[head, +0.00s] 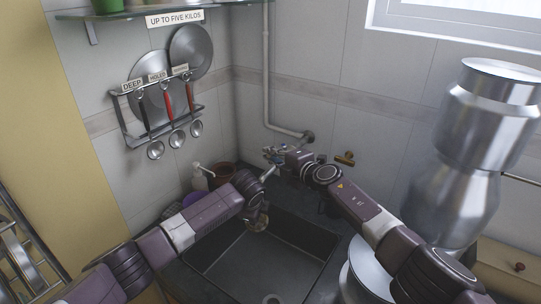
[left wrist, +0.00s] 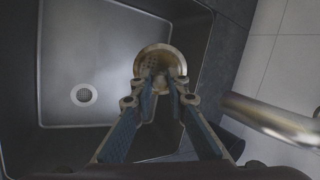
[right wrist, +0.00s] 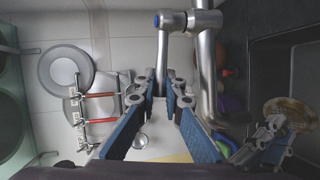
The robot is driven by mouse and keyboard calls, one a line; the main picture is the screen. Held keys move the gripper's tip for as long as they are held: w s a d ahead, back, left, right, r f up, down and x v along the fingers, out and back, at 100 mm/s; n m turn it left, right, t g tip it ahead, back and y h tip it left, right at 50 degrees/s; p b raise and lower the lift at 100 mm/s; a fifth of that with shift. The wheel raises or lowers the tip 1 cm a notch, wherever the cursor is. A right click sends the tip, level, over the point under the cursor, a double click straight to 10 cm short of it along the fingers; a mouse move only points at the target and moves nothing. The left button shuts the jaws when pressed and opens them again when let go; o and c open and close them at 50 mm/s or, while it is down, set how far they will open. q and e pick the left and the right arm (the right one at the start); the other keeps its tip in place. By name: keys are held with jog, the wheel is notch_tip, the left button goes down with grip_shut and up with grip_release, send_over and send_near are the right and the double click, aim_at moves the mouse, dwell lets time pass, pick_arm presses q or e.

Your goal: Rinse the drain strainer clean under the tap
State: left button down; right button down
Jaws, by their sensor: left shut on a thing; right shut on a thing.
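The drain strainer (left wrist: 160,55) is a round, brass-coloured perforated cup. My left gripper (left wrist: 161,86) is shut on its near side and holds it over the dark sink (left wrist: 60,122). In the head view the strainer (head: 258,223) shows below my left gripper, near the sink's back edge. My right gripper (right wrist: 163,84) is shut on a metal bar of the tap, which looks like its lever. The tap (right wrist: 206,75) has a blue-marked end and a curved spout. The spout (left wrist: 270,121) also shows beside the strainer in the left wrist view. I see no clear water stream.
A large steel canister (head: 480,140) stands at the right. A rack (head: 165,125) with lids and ladles hangs on the left wall. The sink's drain (left wrist: 84,95) is clear.

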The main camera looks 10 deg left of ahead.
jog(key=shift+d, duration=0.1)
jog(key=shift+d+n+g+y, duration=0.25)
jog(key=shift+n+g+y, duration=0.15)
jog(key=shift+g, duration=0.1)
dwell(0.3)
jog(key=c, duration=2)
grip_release()
jog(key=shift+s, duration=0.1)
jog(key=shift+c, duration=0.2)
jog(key=shift+d+r, duration=0.1)
jog(key=shift+d, duration=0.05)
jog(key=v, duration=1.1)
jog(key=shift+s+d, duration=0.2)
jog(key=shift+d, duration=0.15)
